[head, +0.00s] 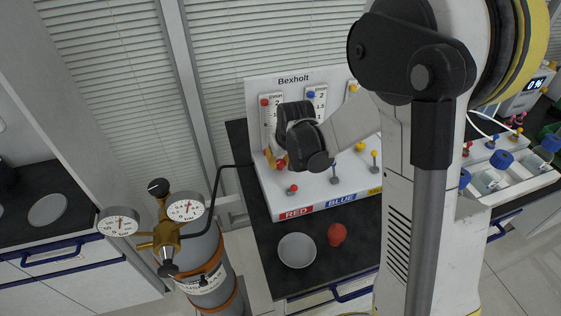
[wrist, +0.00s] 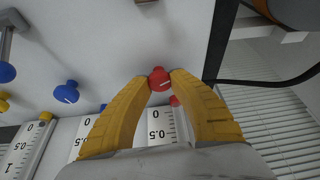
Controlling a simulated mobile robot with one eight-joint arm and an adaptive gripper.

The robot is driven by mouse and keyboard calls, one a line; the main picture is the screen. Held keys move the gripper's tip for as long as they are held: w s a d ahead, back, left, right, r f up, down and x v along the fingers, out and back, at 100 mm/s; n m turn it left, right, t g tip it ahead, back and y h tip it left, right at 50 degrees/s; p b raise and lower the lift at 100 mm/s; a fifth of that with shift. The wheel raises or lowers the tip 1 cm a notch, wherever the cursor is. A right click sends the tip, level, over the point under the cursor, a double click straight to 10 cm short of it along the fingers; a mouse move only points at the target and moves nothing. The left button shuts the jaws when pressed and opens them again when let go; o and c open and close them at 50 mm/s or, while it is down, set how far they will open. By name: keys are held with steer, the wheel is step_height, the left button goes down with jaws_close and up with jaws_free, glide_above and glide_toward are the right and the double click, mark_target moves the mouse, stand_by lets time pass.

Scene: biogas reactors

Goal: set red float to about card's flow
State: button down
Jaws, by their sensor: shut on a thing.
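My gripper (wrist: 160,76) is shut on a red knob (wrist: 158,80) with a pale pointer mark, at the left end of the Bexholt panel. In the head view, my gripper (head: 277,162) reaches down in front of the red scale (head: 265,120); its wrist hides much of that scale. A small red part (wrist: 175,101) shows just behind the knob in the wrist view, near the scale's low end. I cannot tell whether it is the float. A red piece (head: 264,102) sits at the scale's top in the head view. I cannot make out a card.
A blue knob (wrist: 67,92) is beside the held one. Small red (head: 292,189), blue (head: 334,180) and yellow (head: 375,155) handles stand on the base. A grey dish (head: 297,250) and red cup (head: 337,235) stand in front. A gas cylinder with gauges (head: 185,207) and black hose is at left.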

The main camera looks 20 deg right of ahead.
steer(key=shift+m+h, duration=0.3)
steer(key=shift+m, duration=0.4)
steer(key=c, duration=1.1)
jaws_free()
steer(key=shift+r, duration=0.1)
steer(key=v, duration=1.1)
steer(key=shift+s+r, duration=0.1)
steer(key=shift+r, duration=0.3)
